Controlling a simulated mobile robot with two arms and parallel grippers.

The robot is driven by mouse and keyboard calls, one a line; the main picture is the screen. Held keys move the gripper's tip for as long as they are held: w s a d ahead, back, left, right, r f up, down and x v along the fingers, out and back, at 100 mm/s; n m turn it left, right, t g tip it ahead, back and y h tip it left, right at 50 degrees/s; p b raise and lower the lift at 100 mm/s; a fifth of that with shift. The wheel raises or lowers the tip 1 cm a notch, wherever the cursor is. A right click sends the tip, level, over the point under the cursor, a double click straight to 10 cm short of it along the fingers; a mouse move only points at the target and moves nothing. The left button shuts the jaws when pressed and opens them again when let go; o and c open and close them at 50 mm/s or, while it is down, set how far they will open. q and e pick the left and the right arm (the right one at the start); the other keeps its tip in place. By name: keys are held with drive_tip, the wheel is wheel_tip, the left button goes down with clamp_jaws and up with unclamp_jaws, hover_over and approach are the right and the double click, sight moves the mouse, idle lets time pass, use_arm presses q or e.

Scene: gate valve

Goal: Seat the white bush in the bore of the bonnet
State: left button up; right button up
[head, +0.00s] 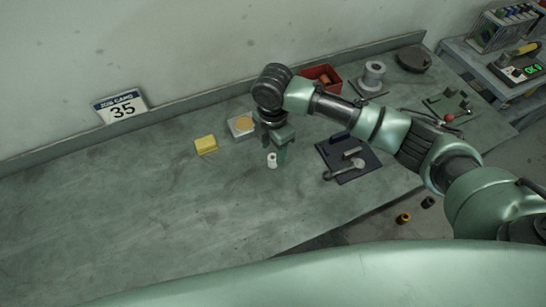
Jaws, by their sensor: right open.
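The white bush (272,160) is a small pale cylinder with a dark hole, near the middle of the bench. My right gripper (276,149) points down at it and is open. One finger shows close beside the bush on the right; whether the bush lies between the fingers or in front of them I cannot tell. A grey flanged part with a raised round collar (373,75) stands at the back right of the bench and may be the bonnet; its bore is too small to make out. My left gripper is not in view.
A yellow block (206,145) and a grey tray with a yellow disc (236,133) lie left of the gripper. A dark blue mat (370,172) with metal tools lies right. A red bin (333,84) and dark disc (413,59) stand behind. The bench's left is clear.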

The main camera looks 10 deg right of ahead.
sight(273, 161)
drive_tip(key=shift+f, duration=1.45)
clamp_jaws()
drive_tip(key=shift+r, duration=0.1)
